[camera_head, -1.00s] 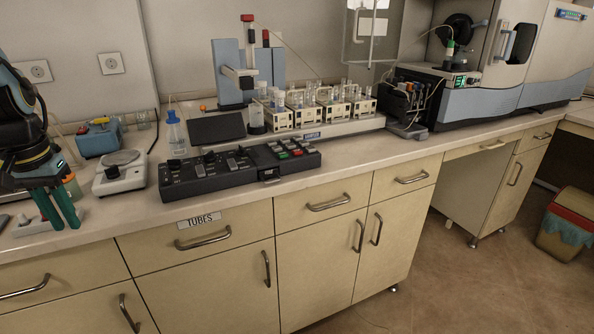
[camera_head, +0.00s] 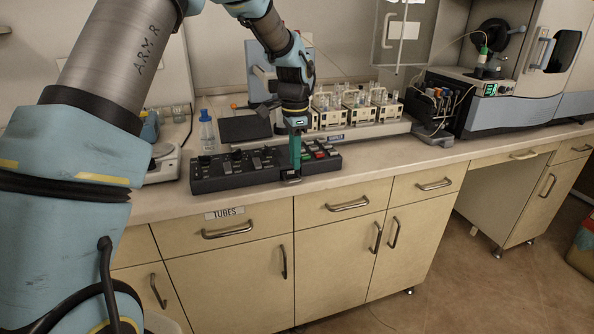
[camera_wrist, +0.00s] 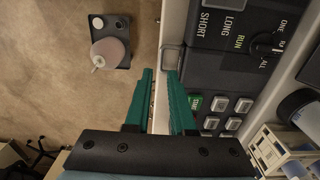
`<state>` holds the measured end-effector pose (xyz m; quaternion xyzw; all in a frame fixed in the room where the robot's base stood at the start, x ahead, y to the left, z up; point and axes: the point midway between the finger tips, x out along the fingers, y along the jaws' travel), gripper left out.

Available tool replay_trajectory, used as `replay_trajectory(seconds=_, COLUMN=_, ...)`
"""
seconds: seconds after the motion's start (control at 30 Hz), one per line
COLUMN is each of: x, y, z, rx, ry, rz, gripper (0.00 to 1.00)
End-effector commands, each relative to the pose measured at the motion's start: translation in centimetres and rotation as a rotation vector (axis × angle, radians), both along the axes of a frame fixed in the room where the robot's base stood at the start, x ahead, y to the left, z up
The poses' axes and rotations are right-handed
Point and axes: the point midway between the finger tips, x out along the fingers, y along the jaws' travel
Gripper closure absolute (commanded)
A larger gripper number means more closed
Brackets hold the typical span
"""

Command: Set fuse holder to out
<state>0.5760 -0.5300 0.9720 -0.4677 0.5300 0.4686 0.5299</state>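The black control panel (camera_head: 232,175) lies on the counter near its front edge, with knobs, sliders and coloured buttons. A small metal loop (camera_head: 291,178) sticks out of its front face. It also shows in the wrist view (camera_wrist: 172,58); I cannot tell for sure that it is the fuse holder. My gripper (camera_head: 295,170) points down at the panel's front edge, near the loop. In the wrist view its two green fingers (camera_wrist: 160,72) are apart, with nothing seen between them. The loop lies just beyond the right fingertip; contact cannot be told.
Green and red buttons (camera_head: 320,152) lie right of my gripper; a green START button (camera_wrist: 195,102) is close to the right finger. A rack with glassware (camera_head: 358,108) stands behind. A drawer labelled TUBES (camera_head: 224,213) is below.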

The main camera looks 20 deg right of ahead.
Motion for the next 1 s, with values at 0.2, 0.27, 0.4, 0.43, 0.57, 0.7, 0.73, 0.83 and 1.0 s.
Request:
replay_trajectory(seconds=0.2, x=-0.1, y=0.0, z=-3.4, rx=0.002, ry=0.002, rz=-0.001, gripper=0.77)
replay_trajectory(seconds=0.27, x=0.0, y=0.0, z=-4.0, rx=0.001, ry=0.001, rz=0.000, gripper=0.77)
replay_trajectory(seconds=0.4, x=0.0, y=0.0, z=-5.0, rx=0.000, ry=-0.001, rz=0.001, gripper=0.77)
replay_trajectory(seconds=0.43, x=0.0, y=0.0, z=-5.0, rx=-0.001, ry=-0.001, rz=0.001, gripper=0.77)
replay_trajectory(seconds=0.57, x=0.0, y=0.0, z=-5.2, rx=-0.001, ry=-0.001, rz=0.002, gripper=0.77)
replay_trajectory(seconds=0.7, x=0.0, y=0.0, z=-5.2, rx=-0.001, ry=-0.001, rz=0.002, gripper=0.77)
replay_trajectory(seconds=0.73, x=0.0, y=0.0, z=-5.2, rx=-0.001, ry=-0.001, rz=0.002, gripper=0.81)
replay_trajectory(seconds=0.83, x=0.0, y=0.0, z=-5.2, rx=-0.001, ry=-0.001, rz=0.002, gripper=0.92)
replay_trajectory(seconds=1.0, x=0.0, y=0.0, z=-5.2, rx=-0.001, ry=-0.001, rz=0.002, gripper=1.00)
